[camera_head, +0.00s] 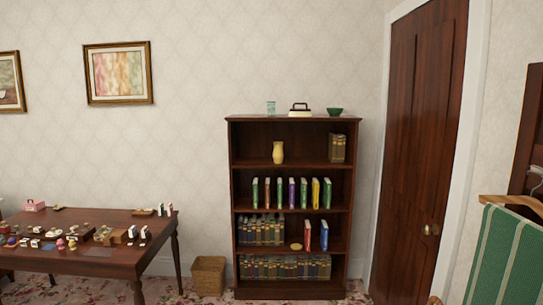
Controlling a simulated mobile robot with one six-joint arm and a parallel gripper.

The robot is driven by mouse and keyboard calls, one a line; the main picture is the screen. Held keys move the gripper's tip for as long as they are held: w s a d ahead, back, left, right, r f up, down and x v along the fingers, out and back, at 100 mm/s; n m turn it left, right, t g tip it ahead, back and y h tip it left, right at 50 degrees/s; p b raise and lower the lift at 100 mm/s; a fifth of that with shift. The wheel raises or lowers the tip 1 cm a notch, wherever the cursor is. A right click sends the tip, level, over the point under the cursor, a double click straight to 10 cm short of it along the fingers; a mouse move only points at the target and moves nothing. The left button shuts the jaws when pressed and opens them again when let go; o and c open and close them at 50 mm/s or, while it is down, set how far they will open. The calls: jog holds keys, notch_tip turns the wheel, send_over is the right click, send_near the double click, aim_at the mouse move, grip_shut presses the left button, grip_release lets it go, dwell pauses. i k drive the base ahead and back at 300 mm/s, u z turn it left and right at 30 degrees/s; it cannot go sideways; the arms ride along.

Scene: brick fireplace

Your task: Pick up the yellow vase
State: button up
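The yellow vase (278,152) stands upright on the top inner shelf of a dark wooden bookcase (232,190), left of the shelf's middle. It is small and pale yellow in this view, with a narrower neck. The shelf around it is clear, with dark brown books (337,148) at the right end. My gripper is not in view.
A glass (271,107), a dark-handled object (300,110) and a green bowl (335,112) stand on the bookcase top. A cluttered wooden table (120,222) is at left, a wicker basket (208,275) beside the bookcase. A closed door (415,150) and a green striped cloth (508,260) are at right.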

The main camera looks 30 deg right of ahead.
aim_at(277, 154)
jog(key=z, duration=0.9)
jog(key=i, duration=3)
